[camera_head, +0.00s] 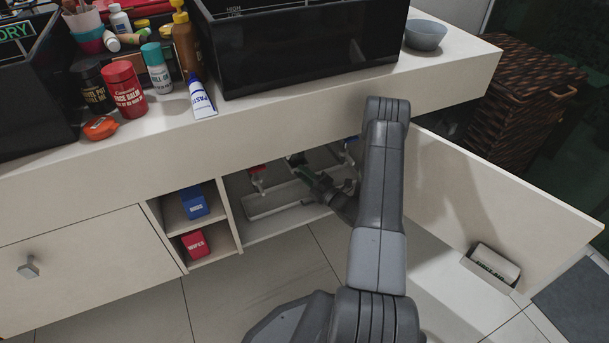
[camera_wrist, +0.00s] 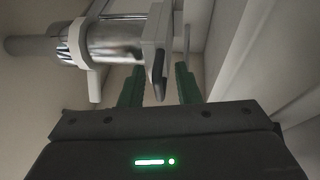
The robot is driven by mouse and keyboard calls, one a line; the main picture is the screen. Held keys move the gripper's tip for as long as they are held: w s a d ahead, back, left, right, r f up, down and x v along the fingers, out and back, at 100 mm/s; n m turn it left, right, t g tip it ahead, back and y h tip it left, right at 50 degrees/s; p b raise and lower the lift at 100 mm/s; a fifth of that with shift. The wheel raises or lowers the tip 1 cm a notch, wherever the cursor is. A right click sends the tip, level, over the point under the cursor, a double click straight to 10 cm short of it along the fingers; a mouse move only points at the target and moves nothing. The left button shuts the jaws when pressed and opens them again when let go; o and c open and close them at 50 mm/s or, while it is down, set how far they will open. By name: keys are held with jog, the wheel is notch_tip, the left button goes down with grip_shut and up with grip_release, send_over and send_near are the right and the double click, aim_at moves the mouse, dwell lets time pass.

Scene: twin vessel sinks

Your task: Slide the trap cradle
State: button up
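In the wrist view, a chrome pipe section (camera_wrist: 115,42) is held by a white ring-shaped bracket (camera_wrist: 78,45) and meets a pale upright plate (camera_wrist: 154,40) with a dark tip; this looks like the trap cradle. My gripper (camera_wrist: 158,84) has two green fingers spread on either side of the plate's dark tip, with gaps visible on both sides. In the head view, my gripper (camera_head: 315,180) reaches into the open cabinet (camera_head: 290,228) under the counter. A white rail-like frame (camera_head: 268,212) lies there beside it. My arm hides part of the cabinet; contact cannot be told.
A red valve handle (camera_head: 257,169) hangs left of my gripper. The open door (camera_head: 490,190) stands right of my arm with a small bin (camera_head: 492,268). Cubbies (camera_head: 213,232) border the opening at left. The counter edge (camera_head: 290,120) overhangs it.

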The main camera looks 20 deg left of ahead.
jog(key=p+v, duration=0.3)
jog(key=v, duration=1)
jog(key=shift+d, duration=0.35)
jog(key=shift+a, duration=0.1)
jog(key=b+x, duration=0.2)
jog(key=x, duration=1.1)
jog(key=shift+s+r+b, duration=0.1)
jog(key=shift+s+b, duration=0.1)
jog(key=shift+b, duration=0.1)
jog(key=shift+s+d, duration=0.3)
jog(key=shift+d, duration=0.05)
